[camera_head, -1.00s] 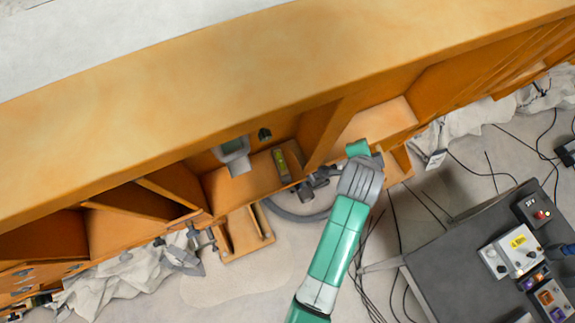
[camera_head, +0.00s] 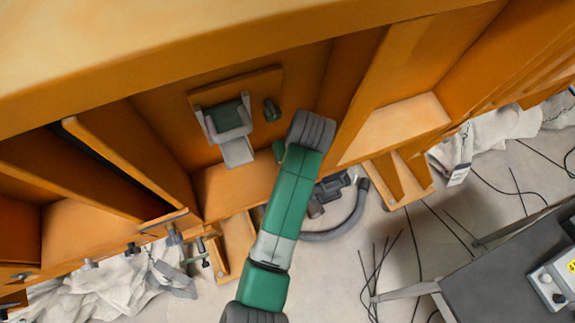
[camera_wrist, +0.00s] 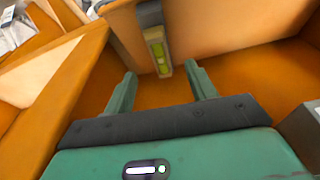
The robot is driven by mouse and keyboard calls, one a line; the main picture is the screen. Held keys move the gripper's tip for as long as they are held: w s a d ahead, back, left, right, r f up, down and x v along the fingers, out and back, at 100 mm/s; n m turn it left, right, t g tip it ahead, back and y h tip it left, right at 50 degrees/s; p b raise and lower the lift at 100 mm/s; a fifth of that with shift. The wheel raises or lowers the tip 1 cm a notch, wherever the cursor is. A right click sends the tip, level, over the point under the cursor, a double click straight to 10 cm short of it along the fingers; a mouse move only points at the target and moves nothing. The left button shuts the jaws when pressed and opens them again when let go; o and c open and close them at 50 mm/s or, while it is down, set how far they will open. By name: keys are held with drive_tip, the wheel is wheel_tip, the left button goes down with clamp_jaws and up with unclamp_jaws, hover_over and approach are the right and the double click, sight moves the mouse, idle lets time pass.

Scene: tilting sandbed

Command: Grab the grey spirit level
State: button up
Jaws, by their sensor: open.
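The grey spirit level (camera_wrist: 159,50), with a yellow-green vial section, shows in the wrist view at top centre, against an orange panel. My gripper (camera_wrist: 160,73) is open, with one green finger on each side of the level's near end. The fingers look empty, and gaps show between them and the level. I cannot tell how far the level lies beyond the fingertips. In the head view my arm covers the place where the level was seen, so it is hidden there.
Orange partitions surround the bay, including a sloping wall (camera_head: 122,165) at left. A grey hose (camera_head: 345,225) lies below. A dark table (camera_head: 520,245) stands at right.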

drive_tip(key=b+x, duration=0.2)
drive_tip(key=x, duration=0.5)
drive_tip(key=shift+w+a+f, duration=0.1)
drive_tip(key=shift+w+f, duration=0.05)
drive_tip(key=shift+f, duration=0.2)
drive_tip(key=shift+c, duration=0.3)
drive_tip(key=c, duration=1.1)
drive_tip(key=shift+r, duration=0.1)
drive_tip(key=shift+c, duration=0.2)
